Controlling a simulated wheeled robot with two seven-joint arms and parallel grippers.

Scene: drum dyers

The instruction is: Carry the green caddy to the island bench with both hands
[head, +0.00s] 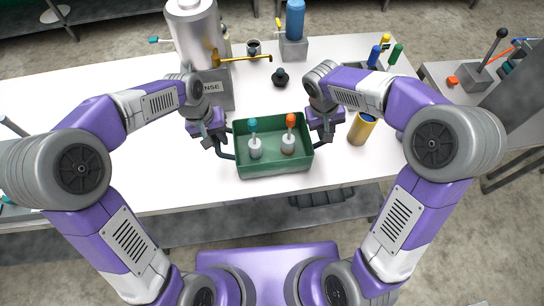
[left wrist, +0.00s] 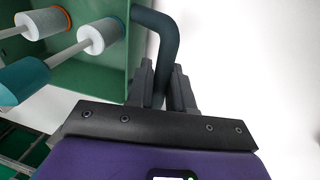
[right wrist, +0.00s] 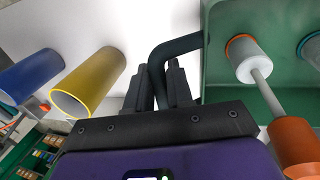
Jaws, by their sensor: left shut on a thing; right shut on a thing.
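The green caddy (head: 272,168) is at the front edge of the white bench, between my two arms. Inside stand two white rollers, one with a teal handle (head: 252,125) and one with an orange handle (head: 291,121). My left gripper (head: 217,143) is shut on the dark side handle (left wrist: 160,45) at the caddy's left. My right gripper (head: 324,137) is shut on the matching handle (right wrist: 170,55) at its right. I cannot tell whether the caddy rests on the bench or is just above it. Which bench is the island is not clear.
A yellow cylinder (head: 362,128) stands close to the caddy's right, beside my right gripper. A metal tank (head: 196,35) with a grey block stands behind left. A small black knob-like item (head: 280,78) lies behind the caddy. Another bench (head: 450,98) is at right. The white bench's left side is mostly clear.

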